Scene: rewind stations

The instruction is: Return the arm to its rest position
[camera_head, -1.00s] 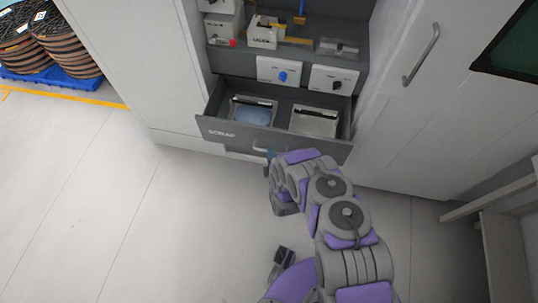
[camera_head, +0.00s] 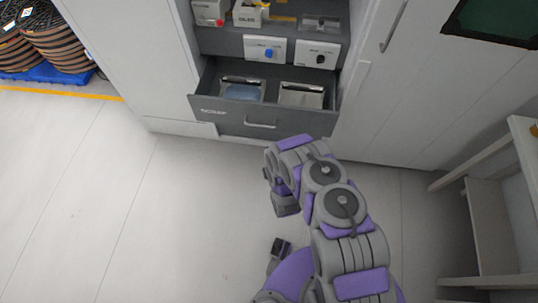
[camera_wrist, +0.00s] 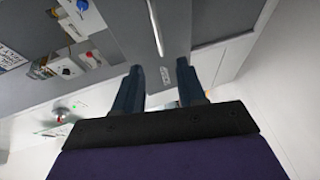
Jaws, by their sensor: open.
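My arm (camera_head: 325,174) is folded in front of the cabinet, with its forward end below an open drawer in the head view. My gripper (camera_wrist: 160,84) shows in the wrist view with its two dark fingers spread and nothing between them. In the head view the fingers are mostly hidden by my own arm. The grey drawer labelled SCRAP (camera_head: 225,120) stands pulled out. Its light handle (camera_head: 260,125) is clear of the gripper; the handle also shows beyond the fingers in the wrist view (camera_wrist: 155,28).
The drawer holds two trays, one with bluish contents (camera_head: 243,91). Above are panels with a blue knob (camera_head: 268,53) and a black knob (camera_head: 320,59). A shelf frame (camera_head: 490,220) stands at right. Reels (camera_head: 45,45) sit far left. The floor at left is clear.

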